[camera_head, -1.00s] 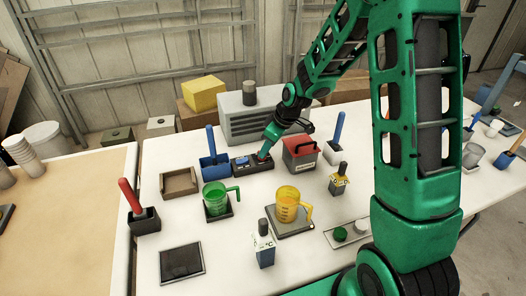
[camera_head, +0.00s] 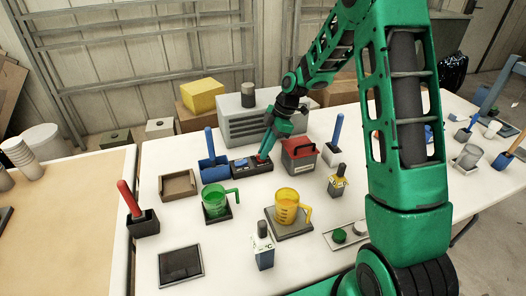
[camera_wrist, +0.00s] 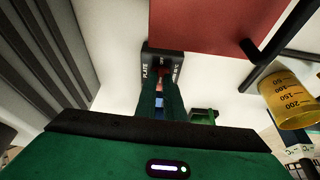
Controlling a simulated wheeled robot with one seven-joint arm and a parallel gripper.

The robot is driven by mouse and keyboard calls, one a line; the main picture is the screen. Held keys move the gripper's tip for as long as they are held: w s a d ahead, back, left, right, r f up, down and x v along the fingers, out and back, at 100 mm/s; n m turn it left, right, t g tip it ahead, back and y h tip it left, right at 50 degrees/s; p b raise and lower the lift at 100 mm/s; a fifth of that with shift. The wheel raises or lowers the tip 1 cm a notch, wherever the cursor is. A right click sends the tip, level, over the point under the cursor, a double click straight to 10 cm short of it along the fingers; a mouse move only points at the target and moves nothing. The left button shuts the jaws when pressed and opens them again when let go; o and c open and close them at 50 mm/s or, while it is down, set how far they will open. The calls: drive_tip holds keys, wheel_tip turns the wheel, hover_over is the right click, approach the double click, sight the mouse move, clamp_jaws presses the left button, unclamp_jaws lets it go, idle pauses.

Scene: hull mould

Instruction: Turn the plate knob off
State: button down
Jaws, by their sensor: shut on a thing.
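A dark control box (camera_head: 239,169) with a small blue display stands toward the back of the white bench. In the wrist view the end of the box (camera_wrist: 149,52) carries the label "PLATE" and more lettering on the right. A small red knob (camera_wrist: 161,71) shows between my fingertips. My gripper (camera_head: 263,158) points down at the right end of the box, and its fingers are shut on the knob. The fingers hide most of the knob, so its pointer setting cannot be read.
A red-topped grey box (camera_head: 301,152) stands close on the right of my gripper. A blue holder (camera_head: 213,168) is on the left. A large grey slatted unit (camera_head: 240,122) stands behind. A green jug (camera_head: 214,198) and a yellow jug (camera_head: 287,205) stand in front.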

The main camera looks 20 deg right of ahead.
drive_tip(key=shift+w+d+r+n, duration=0.1)
drive_tip(key=shift+w+d+n, duration=0.1)
drive_tip(key=shift+d+n, duration=0.1)
idle(0.4)
drive_tip(key=c, duration=1.9)
unclamp_jaws()
drive_tip(key=shift+o, duration=0.2)
drive_tip(key=shift+a, duration=0.15)
drive_tip(key=v, duration=1)
drive_tip(key=shift+r, duration=0.3)
drive_tip(key=shift+w, duration=0.1)
